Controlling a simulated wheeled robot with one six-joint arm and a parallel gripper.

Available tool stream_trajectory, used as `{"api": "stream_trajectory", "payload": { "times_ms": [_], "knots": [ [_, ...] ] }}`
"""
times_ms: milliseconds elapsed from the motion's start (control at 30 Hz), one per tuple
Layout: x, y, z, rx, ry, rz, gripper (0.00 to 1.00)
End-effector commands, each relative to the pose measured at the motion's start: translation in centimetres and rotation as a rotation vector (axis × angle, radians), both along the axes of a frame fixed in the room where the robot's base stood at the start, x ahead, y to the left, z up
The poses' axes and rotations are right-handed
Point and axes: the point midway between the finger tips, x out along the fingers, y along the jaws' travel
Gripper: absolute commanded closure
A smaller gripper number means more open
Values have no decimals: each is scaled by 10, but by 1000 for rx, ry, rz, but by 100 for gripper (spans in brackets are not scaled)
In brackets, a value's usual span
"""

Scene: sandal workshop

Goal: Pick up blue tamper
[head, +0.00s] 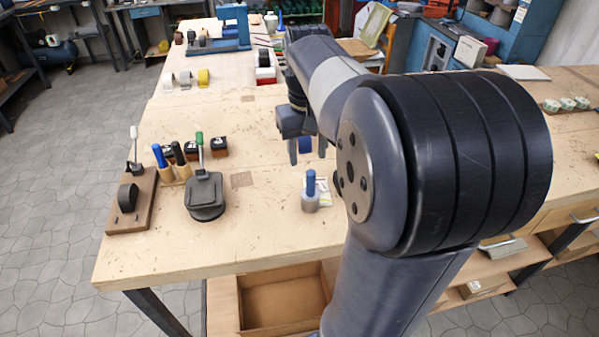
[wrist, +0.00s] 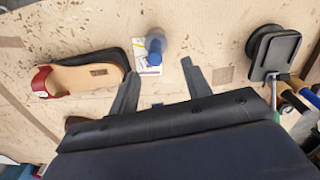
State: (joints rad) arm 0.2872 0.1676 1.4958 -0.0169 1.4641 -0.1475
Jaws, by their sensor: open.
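The blue tamper (head: 310,192) stands upright on the bench, with a blue handle on a grey cylindrical base. In the wrist view the tamper (wrist: 156,45) is just beyond the fingertips, close to a white printed card (wrist: 149,62). My gripper (head: 307,158) is open and empty, above the bench and farther back than the tamper in the head view. In the wrist view the two fingers of my gripper (wrist: 161,66) are spread apart, pointing toward the tamper, which lies roughly between their directions. The arm hides the bench right of the tamper.
A black padded tool (head: 205,195) and wooden-based handled tools (head: 166,166) stand left of the tamper. A sandal with a red strap (wrist: 80,76) lies left in the wrist view. The bench's front edge is near.

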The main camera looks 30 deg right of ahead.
Motion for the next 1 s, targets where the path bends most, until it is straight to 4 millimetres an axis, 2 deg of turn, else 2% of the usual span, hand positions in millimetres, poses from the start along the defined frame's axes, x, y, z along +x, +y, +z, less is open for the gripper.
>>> {"api": "stream_trajectory", "payload": {
  "times_ms": [133,400,633,833,1000],
  "knots": [
    [1,-5,-9,3,16,-7,54],
    [1,-6,-49,3,15,-6,54],
    [0,-7,-67,3,15,-7,54],
    [-2,-10,-97,3,16,-6,54],
    [-1,-10,-108,3,13,-6,54]
  ]
}}
